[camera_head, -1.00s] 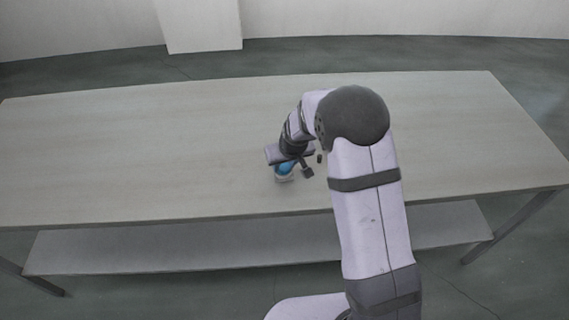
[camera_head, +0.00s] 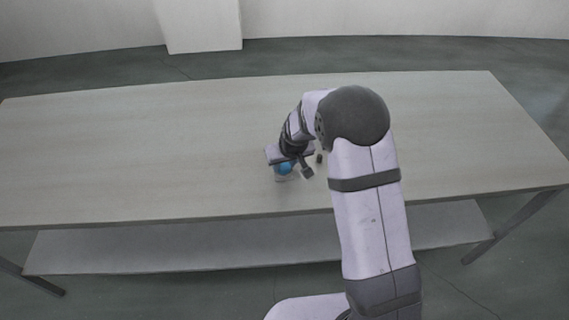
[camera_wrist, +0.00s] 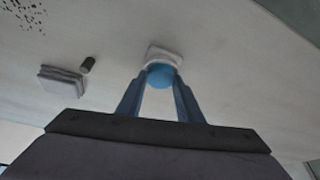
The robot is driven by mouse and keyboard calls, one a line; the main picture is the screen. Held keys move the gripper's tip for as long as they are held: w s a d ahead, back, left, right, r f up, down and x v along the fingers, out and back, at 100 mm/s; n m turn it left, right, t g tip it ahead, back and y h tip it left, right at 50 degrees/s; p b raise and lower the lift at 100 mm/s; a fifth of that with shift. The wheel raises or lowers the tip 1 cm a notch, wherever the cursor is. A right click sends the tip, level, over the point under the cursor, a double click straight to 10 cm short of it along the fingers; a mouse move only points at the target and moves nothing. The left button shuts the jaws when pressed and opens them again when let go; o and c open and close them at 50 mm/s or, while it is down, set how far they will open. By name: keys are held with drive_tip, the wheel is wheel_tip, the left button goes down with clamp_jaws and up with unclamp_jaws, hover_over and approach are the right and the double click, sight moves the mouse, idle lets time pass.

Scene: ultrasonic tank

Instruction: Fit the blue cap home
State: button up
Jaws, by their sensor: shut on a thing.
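The blue cap (camera_wrist: 161,75) is round and sits between the fingertips of my gripper (camera_wrist: 160,84) in the wrist view. My gripper is shut on it. A pale, squarish piece (camera_wrist: 164,54) shows right behind the cap; I cannot tell whether the cap touches it or how far it is seated. In the head view the cap (camera_head: 285,168) shows below my gripper (camera_head: 287,165), low over the table near its front edge. A whitish, see-through-looking base (camera_head: 286,178) is just under it, partly hidden.
In the wrist view a flat grey block (camera_wrist: 62,80) and a small dark cylinder (camera_wrist: 87,64) stand to the left of the cap. The light table (camera_head: 130,140) is otherwise largely clear. A speckled dark patch (camera_wrist: 22,12) shows at the top left corner of the wrist view.

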drive_tip(key=shift+f, duration=0.1)
drive_tip(key=o, duration=1.1)
drive_tip(key=b+v, duration=0.2)
drive_tip(key=v, duration=0.5)
drive_tip(key=shift+s, duration=0.1)
idle(0.3)
